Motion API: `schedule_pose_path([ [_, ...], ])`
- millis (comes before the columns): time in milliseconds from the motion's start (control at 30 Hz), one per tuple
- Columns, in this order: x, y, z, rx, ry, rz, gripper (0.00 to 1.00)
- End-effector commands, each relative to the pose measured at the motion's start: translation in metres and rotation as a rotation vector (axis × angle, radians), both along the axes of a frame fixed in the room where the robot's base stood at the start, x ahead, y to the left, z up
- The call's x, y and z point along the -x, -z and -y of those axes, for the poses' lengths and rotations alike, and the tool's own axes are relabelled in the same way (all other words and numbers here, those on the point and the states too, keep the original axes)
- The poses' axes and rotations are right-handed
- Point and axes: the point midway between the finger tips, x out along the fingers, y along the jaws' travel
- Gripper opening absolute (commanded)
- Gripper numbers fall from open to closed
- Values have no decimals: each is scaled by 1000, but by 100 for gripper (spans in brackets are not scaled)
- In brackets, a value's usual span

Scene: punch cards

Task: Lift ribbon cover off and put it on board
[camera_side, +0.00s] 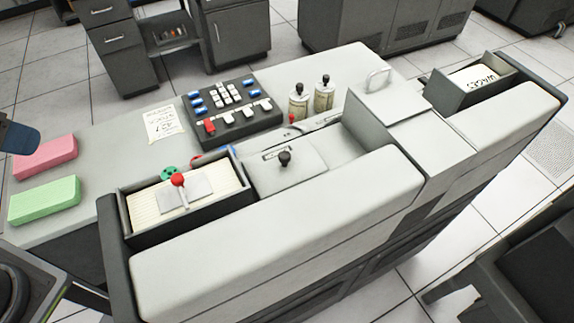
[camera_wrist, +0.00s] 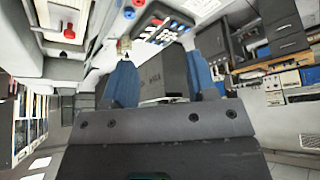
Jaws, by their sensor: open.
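No part is labelled as the ribbon cover. One candidate is a light grey plate with a black knob (camera_side: 285,158), seated on the machine in the side view. Another is a light grey cover with a looped handle (camera_side: 392,103) farther right, also seated. The board may be the pale work surface (camera_side: 105,140) at the left; I cannot tell for certain. In the wrist view my gripper (camera_wrist: 162,85) has two blue fingers apart, with nothing seen held between them. A blue part, likely of my gripper, shows at the side view's left edge, well away from both covers.
A card hopper with a red-knobbed weight (camera_side: 178,181) stands left of the black-knobbed plate. A keyboard (camera_side: 233,112), a paper note (camera_side: 163,123) and two bottles (camera_side: 299,102) stand behind. Pink (camera_side: 45,157) and green (camera_side: 44,200) blocks lie left. Bare surface lies between blocks and hopper.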

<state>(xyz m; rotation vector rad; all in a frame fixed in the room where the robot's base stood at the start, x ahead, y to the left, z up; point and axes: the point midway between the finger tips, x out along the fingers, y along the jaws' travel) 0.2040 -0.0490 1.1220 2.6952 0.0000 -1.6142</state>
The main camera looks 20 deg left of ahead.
Motion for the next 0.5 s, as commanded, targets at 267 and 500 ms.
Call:
schedule_pose_path([
  [267, -2, -2, 1, -4, 12, -3, 54],
  [500, -45, -35, 25, -115, 304, -74, 54],
])
